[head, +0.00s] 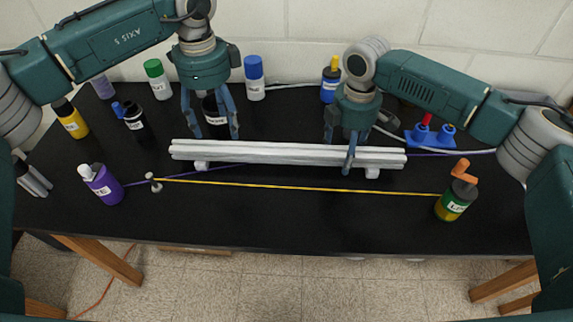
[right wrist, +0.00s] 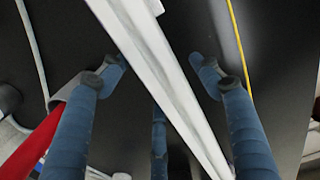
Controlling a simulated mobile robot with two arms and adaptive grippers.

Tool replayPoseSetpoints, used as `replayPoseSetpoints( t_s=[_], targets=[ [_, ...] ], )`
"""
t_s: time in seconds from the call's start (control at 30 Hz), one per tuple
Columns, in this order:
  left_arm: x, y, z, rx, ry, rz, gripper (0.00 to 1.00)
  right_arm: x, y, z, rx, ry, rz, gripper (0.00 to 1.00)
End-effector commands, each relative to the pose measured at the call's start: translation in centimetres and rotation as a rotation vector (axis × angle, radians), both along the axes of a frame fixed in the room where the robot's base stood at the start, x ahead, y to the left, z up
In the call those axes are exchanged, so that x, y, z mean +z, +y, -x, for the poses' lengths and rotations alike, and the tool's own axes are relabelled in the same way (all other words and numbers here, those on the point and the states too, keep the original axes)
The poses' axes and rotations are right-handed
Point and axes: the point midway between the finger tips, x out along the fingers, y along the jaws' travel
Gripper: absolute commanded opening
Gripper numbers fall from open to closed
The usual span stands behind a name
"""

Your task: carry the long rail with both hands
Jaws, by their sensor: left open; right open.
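The long rail (head: 280,153) is a pale grey extrusion lying left to right on small white supports on the black table. My left gripper (head: 210,130) is open, fingers pointing down, just behind the rail's left part. My right gripper (head: 345,155) is open over the rail's right part, with one finger in front of the rail and others behind it. In the right wrist view the rail (right wrist: 165,75) runs diagonally between the open blue fingers of my right gripper (right wrist: 160,80). Whether the fingers touch the rail cannot be told.
Several labelled bottles stand behind the rail, including a green-capped one (head: 157,80) and a blue-capped one (head: 254,78). A purple bottle (head: 102,184) stands at the left, a green-yellow bottle (head: 456,192) at the right. A blue holder (head: 431,136) is at the back right.

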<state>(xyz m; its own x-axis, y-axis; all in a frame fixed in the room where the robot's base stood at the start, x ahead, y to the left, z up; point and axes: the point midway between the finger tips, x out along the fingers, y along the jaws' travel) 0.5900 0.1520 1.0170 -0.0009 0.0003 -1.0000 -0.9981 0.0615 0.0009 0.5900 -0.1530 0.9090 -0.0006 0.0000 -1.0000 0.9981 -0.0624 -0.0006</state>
Motion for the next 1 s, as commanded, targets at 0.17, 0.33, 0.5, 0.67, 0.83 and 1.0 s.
replayPoseSetpoints(
  t_s=[0.17,0.33,0.5,0.67,0.83,1.0],
  targets=[
    [1.1,0.0,0.0,0.0,0.0,0.001,0.63,0.4,0.0,-0.1,0.0,-0.001,-0.001,0.63],
    [1.1,0.0,0.0,0.0,0.0,0.001,0.63,2.8,0.0,-0.1,0.0,-0.003,-0.002,0.63],
    [1.1,0.0,0.0,0.0,0.0,0.0,0.63,6.5,0.0,-0.1,0.0,-0.003,-0.002,0.63],
    [1.1,0.0,0.0,0.0,0.0,0.0,0.63,9.6,0.1,-0.1,0.0,-0.002,-0.002,0.63],
    [1.1,0.0,0.0,0.0,0.0,0.0,0.63,11.5,0.0,-0.1,0.0,0.0,0.0,0.63],
    [1.1,0.0,0.0,0.0,0.0,0.0,0.63,12.0,0.0,0.0,0.0,0.0,0.0,0.63]
  ],
)
